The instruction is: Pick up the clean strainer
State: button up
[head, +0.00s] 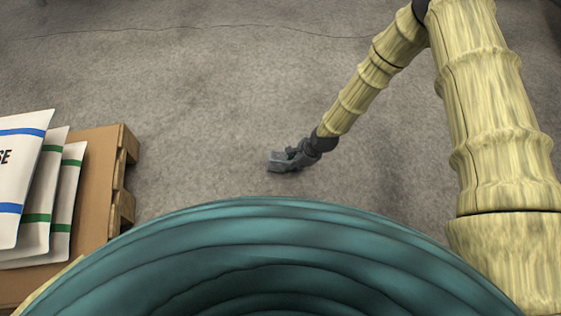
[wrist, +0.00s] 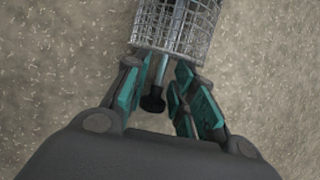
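A wire-mesh strainer (wrist: 176,25) shows at the top of the wrist view, its basket cut off by the frame edge. Its metal is plain grey, with no dirt that I can make out. Its thin handle with a dark end (wrist: 153,101) points down toward my palm. My gripper (wrist: 158,70) is open, with teal-padded fingers on either side of the handle and gaps visible between. In the head view, my gripper (head: 291,155) is small, low over the floor, with a grey shape at its tip that is probably the strainer (head: 278,162).
A wooden pallet (head: 124,175) at left carries a brown board and white sacks (head: 38,195) with blue and green stripes. The grey concrete floor (head: 200,90) around my gripper is clear. A thin crack crosses the floor at the back.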

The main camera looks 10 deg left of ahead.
jog(key=c, duration=0.4)
jog(key=shift+o, duration=0.2)
jog(key=shift+r, duration=0.1)
jog(key=shift+r+p, duration=0.55)
jog(key=shift+r, duration=0.05)
notch_tip(320, 180, up, 3)
jog(key=shift+a+f+p, duration=0.1)
jog(key=shift+p, duration=1)
jog(key=s+a+p, duration=0.2)
jog(key=s, duration=0.2)
jog(key=s+a+p, duration=0.1)
jog(key=s+a, duration=0.2)
jog(key=s, duration=0.2)
jog(key=s+a+p, duration=0.2)
jog(key=s+a, duration=0.1)
jog(key=s, duration=0.1)
jog(key=shift+s+r+p, duration=0.3)
jog(key=shift+s+r, duration=0.05)
jog(key=shift+r, duration=0.05)
jog(key=shift+r, duration=0.1)
jog(key=shift+r+p, duration=2.85)
jog(key=shift+r, duration=0.1)
